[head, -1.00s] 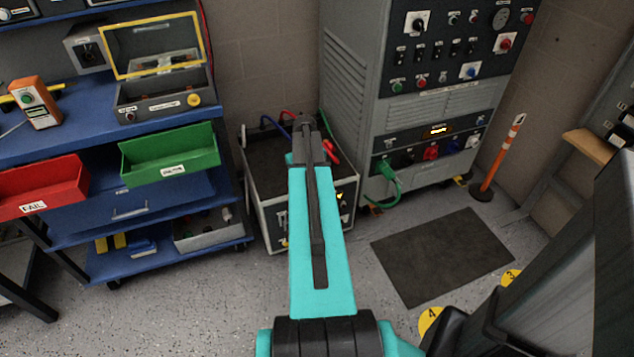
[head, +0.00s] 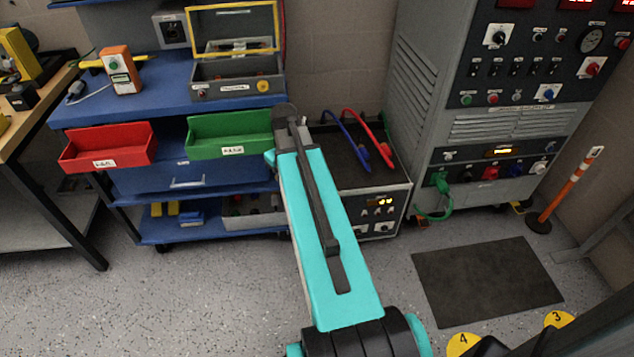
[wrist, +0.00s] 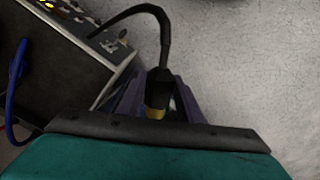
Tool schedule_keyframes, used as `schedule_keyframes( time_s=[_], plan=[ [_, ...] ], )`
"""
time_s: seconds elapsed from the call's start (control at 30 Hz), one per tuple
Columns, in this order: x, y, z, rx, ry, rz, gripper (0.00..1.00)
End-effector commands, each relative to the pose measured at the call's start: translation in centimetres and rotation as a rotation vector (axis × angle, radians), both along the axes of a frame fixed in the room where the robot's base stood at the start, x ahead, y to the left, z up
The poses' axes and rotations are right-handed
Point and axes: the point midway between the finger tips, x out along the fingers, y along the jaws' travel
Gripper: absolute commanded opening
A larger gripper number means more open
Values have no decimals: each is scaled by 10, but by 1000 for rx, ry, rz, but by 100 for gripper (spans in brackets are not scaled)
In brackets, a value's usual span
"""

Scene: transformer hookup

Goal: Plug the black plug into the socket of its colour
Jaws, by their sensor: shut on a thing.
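In the wrist view, my gripper (wrist: 160,98) is shut on the black plug (wrist: 158,88), which has a yellow band at its near end. Its black cable arches up and left toward the grey transformer box (wrist: 75,62). In the head view my arm hides the gripper and the plug. The tall grey cabinet at the right has a socket row low on its front. A dark socket (head: 464,175), apparently the black one, sits between the green plug (head: 440,184) in the leftmost place and the red socket (head: 490,172). The gripper is well away from this row.
The transformer box (head: 398,205), with blue (head: 345,130) and red (head: 372,128) cables on top, stands between my arm and the cabinet (head: 418,85). A blue bench (head: 140,105) with red and green bins is left. An orange post (head: 572,185) stands right. The dark mat (head: 485,280) is clear.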

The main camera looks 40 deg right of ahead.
Motion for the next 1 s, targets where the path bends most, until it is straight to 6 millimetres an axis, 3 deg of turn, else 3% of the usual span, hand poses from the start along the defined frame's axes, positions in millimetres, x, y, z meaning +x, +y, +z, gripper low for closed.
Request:
schedule_keyframes(
  time_s=[0.1, 1.0],
  plan=[
    [15, 34, 15, -1, -2, 67, 13],
    [115, 272, 117, 0, -1, 522, 13]
  ],
)
